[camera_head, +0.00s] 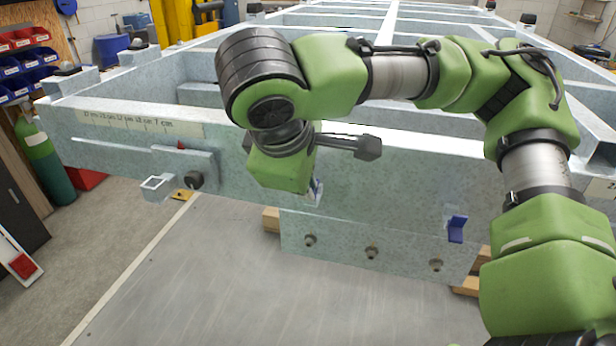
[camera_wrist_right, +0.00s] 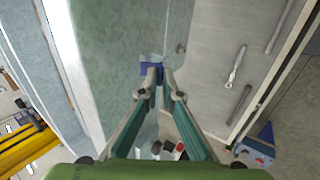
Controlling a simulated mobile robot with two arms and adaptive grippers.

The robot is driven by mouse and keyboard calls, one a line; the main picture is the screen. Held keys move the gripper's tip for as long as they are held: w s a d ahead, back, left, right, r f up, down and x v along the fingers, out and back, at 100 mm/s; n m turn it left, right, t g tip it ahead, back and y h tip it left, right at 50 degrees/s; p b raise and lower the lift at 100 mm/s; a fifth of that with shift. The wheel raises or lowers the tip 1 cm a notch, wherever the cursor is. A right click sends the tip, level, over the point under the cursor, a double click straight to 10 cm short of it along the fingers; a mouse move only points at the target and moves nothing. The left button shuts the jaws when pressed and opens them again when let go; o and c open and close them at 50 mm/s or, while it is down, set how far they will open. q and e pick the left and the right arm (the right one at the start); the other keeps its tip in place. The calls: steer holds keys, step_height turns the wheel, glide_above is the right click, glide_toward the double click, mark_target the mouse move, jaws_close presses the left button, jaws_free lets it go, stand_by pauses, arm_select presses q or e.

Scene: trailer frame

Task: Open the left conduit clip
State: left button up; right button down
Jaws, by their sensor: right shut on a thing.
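The left conduit clip is a small blue piece on the front face of the galvanised trailer frame. In the head view only a bit of this left clip (camera_head: 317,187) shows beside my green right wrist. In the right wrist view the blue clip (camera_wrist_right: 149,68) sits at the tips of my right gripper (camera_wrist_right: 156,76), whose two fingers are closed together on it. In the head view my wrist hides most of the fingers. A second blue clip (camera_head: 456,229) stands farther right on the same face, apart from my arm. My left gripper is out of view.
The trailer frame (camera_head: 400,176) spans the view, with a lower plate carrying several bolts (camera_head: 371,253). A square bracket (camera_head: 157,184) sticks out at left. Tools, including a wrench (camera_wrist_right: 236,66), lie on a grey surface in the wrist view. The floor in front is clear.

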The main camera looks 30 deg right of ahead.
step_height(320, 180, down, 6)
steer(key=s+a+t+h+b, duration=0.1)
steer(key=t+h+b, duration=0.8)
steer(key=b, duration=1.8)
steer(key=shift+s+a+h+b, duration=0.25)
steer(key=shift+a+h+b, duration=0.1)
steer(key=shift+h, duration=0.75)
steer(key=c, duration=2.2)
jaws_free()
steer(key=shift+c, duration=0.2)
steer(key=shift+r, duration=0.1)
